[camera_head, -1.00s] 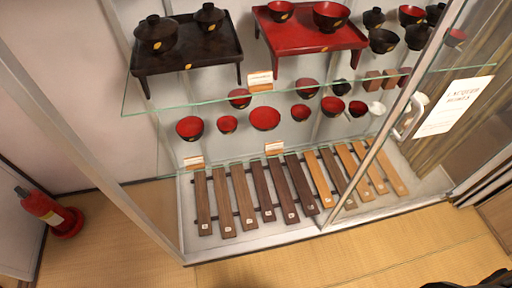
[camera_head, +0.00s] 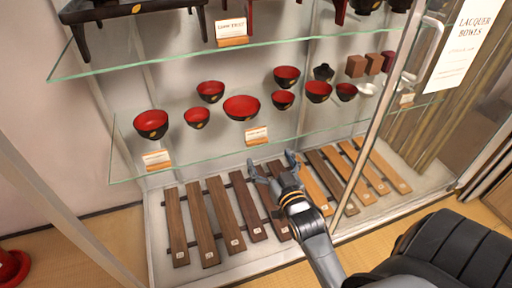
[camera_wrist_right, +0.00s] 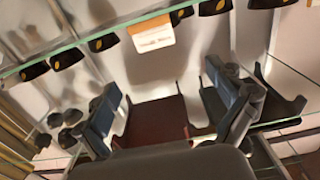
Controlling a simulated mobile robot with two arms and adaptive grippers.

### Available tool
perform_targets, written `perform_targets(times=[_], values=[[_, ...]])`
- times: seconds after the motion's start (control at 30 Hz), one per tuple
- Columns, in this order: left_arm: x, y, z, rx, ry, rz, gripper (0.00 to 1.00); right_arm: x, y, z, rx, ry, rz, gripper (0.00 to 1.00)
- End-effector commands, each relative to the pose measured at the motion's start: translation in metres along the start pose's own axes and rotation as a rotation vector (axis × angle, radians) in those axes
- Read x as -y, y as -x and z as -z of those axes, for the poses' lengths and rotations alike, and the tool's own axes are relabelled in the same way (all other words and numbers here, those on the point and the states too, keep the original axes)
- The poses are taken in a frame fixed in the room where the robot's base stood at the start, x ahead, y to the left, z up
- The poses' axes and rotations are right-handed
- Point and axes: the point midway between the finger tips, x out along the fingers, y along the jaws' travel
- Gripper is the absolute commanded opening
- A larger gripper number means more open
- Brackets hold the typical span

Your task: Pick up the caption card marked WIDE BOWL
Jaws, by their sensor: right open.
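A small caption card on a wooden holder (camera_head: 257,135) stands at the front edge of the middle glass shelf, below the widest red bowl (camera_head: 241,107). Its lettering is too small to read surely. A card with a wooden holder also shows in the right wrist view (camera_wrist_right: 152,38), ahead of the fingers. My right gripper (camera_head: 271,165) is open and empty, just below and slightly right of that card, in front of the wooden slats. Its two fingers (camera_wrist_right: 165,88) are spread apart in the wrist view. My left gripper is not in view.
Another card (camera_head: 156,159) stands at the shelf's left, and one (camera_head: 231,32) on the upper shelf. Several red and black bowls line the middle shelf. The glass shelf edge (camera_head: 200,158) and a metal door frame (camera_head: 372,135) are close to my arm. Wooden slats (camera_head: 198,222) lie below.

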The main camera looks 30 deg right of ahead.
Motion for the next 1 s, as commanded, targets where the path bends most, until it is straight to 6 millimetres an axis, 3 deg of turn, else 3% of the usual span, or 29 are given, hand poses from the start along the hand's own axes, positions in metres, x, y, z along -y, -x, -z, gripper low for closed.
perform_targets(times=[0.4,0.67,1.0], values=[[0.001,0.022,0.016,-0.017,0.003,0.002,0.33,-0.001,-0.072,0.003,-0.008,0.001,-0.001,0.94],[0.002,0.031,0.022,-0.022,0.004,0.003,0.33,-0.003,-0.091,0.001,-0.006,0.0,-0.001,0.94],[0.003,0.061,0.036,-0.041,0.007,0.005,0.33,-0.007,-0.133,-0.003,-0.006,0.0,-0.001,0.94]])
